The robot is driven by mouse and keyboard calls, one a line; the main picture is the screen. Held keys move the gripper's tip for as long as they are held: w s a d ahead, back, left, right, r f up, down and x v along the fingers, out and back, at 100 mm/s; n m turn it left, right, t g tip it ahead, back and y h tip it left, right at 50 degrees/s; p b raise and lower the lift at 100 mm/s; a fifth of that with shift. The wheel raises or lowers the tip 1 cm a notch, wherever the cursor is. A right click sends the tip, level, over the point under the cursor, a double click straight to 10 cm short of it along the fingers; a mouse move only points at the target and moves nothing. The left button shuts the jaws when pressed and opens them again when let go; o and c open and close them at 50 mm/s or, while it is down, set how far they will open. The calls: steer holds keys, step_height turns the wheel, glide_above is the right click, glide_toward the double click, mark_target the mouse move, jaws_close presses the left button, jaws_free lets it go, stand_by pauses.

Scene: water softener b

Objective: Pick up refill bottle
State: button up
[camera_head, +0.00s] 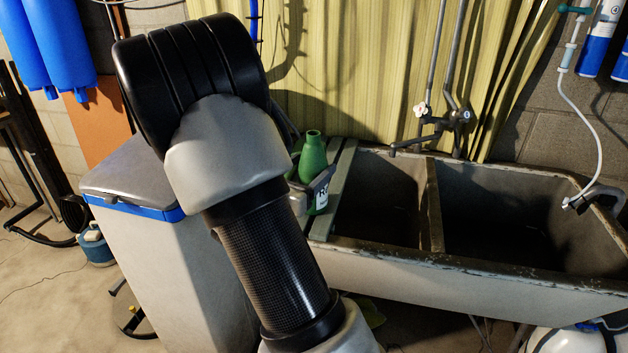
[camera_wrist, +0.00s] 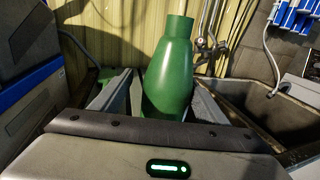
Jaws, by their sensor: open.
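The refill bottle is green with a narrow neck, and it stands upright. In the head view the bottle (camera_head: 313,158) shows just right of my arm, by the left end of the sink; its lower part is partly covered. In the wrist view the bottle (camera_wrist: 171,75) rises in the middle, its base hidden behind my gripper's body. My gripper (camera_wrist: 165,97) is open, with one finger on each side of the bottle. I cannot tell whether either finger touches it. In the head view my arm hides most of the gripper.
A stone double sink (camera_head: 440,257) with taps (camera_head: 432,133) stands to the right. A grey-lidded softener cabinet (camera_head: 165,265) with a blue band stands to the left, partly behind my arm. A yellow corrugated sheet (camera_head: 370,75) rises close behind the bottle. A white hose (camera_head: 578,105) hangs at right.

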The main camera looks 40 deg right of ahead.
steer(key=x, duration=0.2)
steer(key=b+x, duration=0.1)
steer(key=x, duration=0.1)
steer(key=shift+s+d+r, duration=0.1)
steer(key=shift+s+d, duration=0.05)
steer(key=shift+s, duration=0.2)
steer(key=shift+w+d, duration=0.25)
steer(key=shift+d, duration=0.2)
steer(key=c, duration=1.3)
